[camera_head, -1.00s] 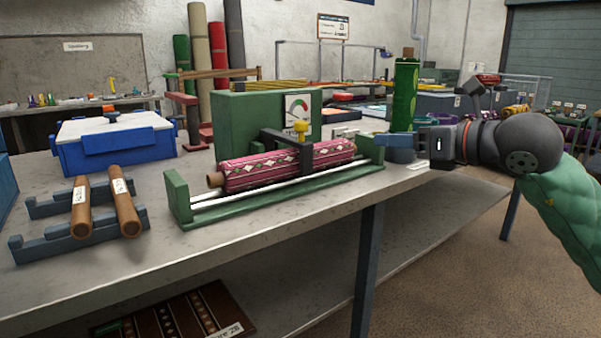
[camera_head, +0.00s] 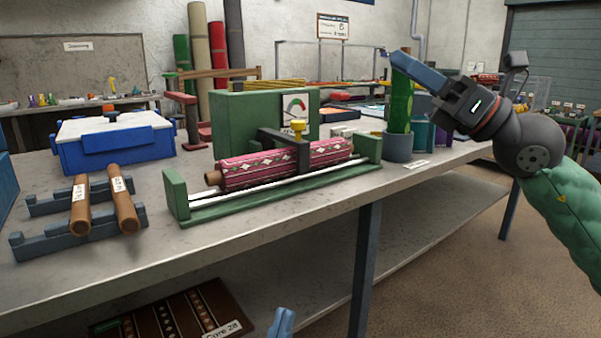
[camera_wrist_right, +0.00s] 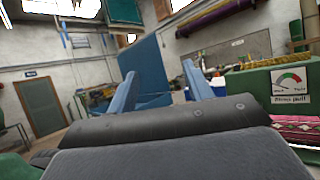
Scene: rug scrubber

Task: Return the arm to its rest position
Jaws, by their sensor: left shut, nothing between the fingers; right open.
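My right arm comes in from the right in the head view. Its blue-fingered right gripper (camera_head: 402,62) is raised above the bench, tilted up, and overlaps the upper part of a green roll (camera_head: 400,105) in the picture. The right wrist view shows its two fingers (camera_wrist_right: 159,72) apart with nothing between them. The green roll stands upright in a grey round holder (camera_head: 398,148). Only a blue tip of my left gripper (camera_head: 282,322) shows at the bottom edge of the head view, below the bench's front edge; it is shut and empty.
A pink patterned roll (camera_head: 245,172) lies in a green frame (camera_head: 235,208) on the bench (camera_head: 160,240). Two brown rollers (camera_head: 80,208) rest on grey-blue supports at left, near a blue bin (camera_head: 110,150).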

